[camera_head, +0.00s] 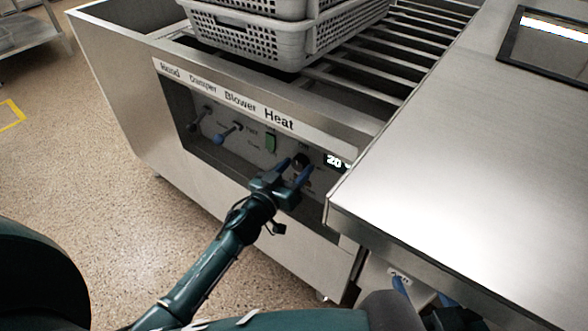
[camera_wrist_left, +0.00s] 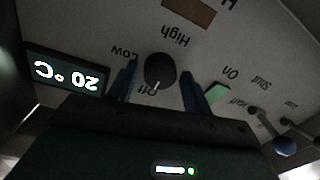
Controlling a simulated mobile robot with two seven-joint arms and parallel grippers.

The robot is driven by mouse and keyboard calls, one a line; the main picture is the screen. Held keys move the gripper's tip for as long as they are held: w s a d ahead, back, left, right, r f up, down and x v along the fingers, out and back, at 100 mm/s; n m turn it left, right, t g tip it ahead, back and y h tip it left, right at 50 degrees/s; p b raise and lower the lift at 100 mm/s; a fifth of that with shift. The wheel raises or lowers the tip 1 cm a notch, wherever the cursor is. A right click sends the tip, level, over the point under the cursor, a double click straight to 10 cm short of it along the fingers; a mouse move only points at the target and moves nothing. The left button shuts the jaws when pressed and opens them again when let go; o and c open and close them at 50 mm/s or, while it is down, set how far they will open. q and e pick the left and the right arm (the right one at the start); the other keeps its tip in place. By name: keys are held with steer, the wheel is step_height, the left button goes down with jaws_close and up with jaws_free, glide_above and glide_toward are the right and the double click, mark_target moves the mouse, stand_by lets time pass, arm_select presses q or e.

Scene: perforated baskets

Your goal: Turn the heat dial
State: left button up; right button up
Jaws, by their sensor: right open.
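The round black heat dial (camera_head: 299,159) sits on the control panel under the "Heat" label. In the left wrist view the dial (camera_wrist_left: 160,70) shows its white mark turned to "Off", with "Low" and "High" printed around it. My left gripper (camera_head: 294,166) is open at the panel, its blue fingers on either side of the dial. In the left wrist view the fingers of my left gripper (camera_wrist_left: 160,80) have a visible gap to the dial on both sides. My right gripper (camera_head: 424,291) is low at the right, beside the steel table, open and partly hidden.
A display (camera_head: 334,160) beside the dial reads 20 °C. A green blower switch (camera_head: 271,142) and damper levers (camera_head: 228,133) lie left of it. Grey perforated baskets (camera_head: 250,40) stand on the rails above. A steel tabletop (camera_head: 450,180) juts out at the right.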

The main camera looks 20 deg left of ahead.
arm_select(q)
steer(key=c, duration=0.8)
steer(key=shift+o, duration=0.2)
arm_select(e)
steer(key=shift+f, duration=0.1)
arm_select(q)
steer(key=shift+m, duration=0.3)
steer(key=m, duration=0.5)
steer(key=shift+f, duration=0.1)
steer(key=m+b, duration=0.1)
steer(key=m, duration=0.4)
steer(key=shift+a+h, duration=0.1)
steer(key=shift+h, duration=0.2)
steer(key=m, duration=0.4)
steer(key=shift+b, duration=0.35)
steer(key=shift+m+h+b, duration=0.3)
steer(key=shift+m, duration=1.6)
arm_select(e)
steer(key=shift+w+a+n+t+y, duration=0.3)
steer(key=shift+n+t+y, duration=0.1)
steer(key=shift+t, duration=0.4)
